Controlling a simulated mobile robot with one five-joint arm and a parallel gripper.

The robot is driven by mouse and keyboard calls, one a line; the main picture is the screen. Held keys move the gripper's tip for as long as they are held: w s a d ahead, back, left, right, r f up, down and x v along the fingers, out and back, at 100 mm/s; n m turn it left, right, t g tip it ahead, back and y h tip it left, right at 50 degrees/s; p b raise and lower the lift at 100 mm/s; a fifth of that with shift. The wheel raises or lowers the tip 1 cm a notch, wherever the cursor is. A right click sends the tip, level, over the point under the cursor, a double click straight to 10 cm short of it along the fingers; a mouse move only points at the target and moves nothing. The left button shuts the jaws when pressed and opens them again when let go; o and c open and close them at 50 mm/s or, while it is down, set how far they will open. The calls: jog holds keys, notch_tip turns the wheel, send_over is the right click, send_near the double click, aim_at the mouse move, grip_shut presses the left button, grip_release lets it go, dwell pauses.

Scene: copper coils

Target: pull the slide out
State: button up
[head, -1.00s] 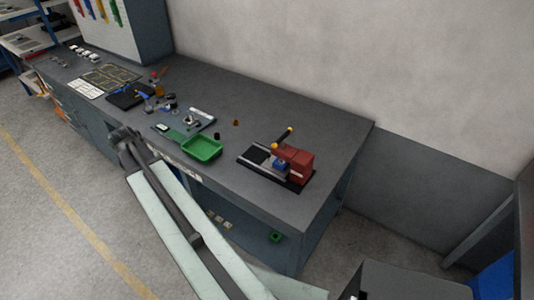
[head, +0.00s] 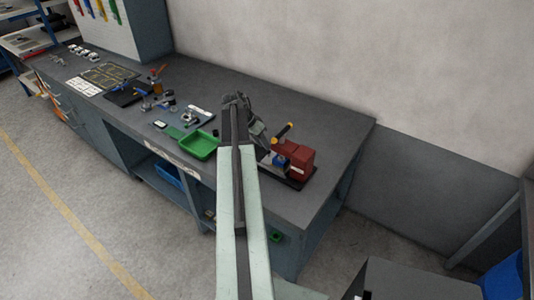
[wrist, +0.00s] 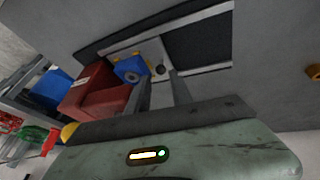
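A red press-like fixture (head: 293,160) with a blue block (head: 279,161) stands on a dark base at the right of the bench. In the wrist view the red body (wrist: 95,95) is at left, beside the blue block (wrist: 130,68) with its round hole. A pale metal slide plate (wrist: 152,50) with a small dark knob (wrist: 160,69) lies between two light rails, next to a black strip. My gripper (wrist: 161,76) is open, its two fingers apart, with the knob showing between their tips. Whether they touch anything is unclear.
A green tray (head: 201,145) lies left of my arm near the bench's front edge. The fixture's yellow-tipped dark lever (head: 283,132) rises above it. The bench top (head: 330,125) behind and right of the fixture is clear. Small parts and tools lie further left.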

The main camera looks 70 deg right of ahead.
aim_at(266, 158)
jog(key=b+x, duration=0.2)
jog(key=x, duration=0.2)
jog(key=shift+f, duration=0.15)
grip_shut()
dwell(1.2)
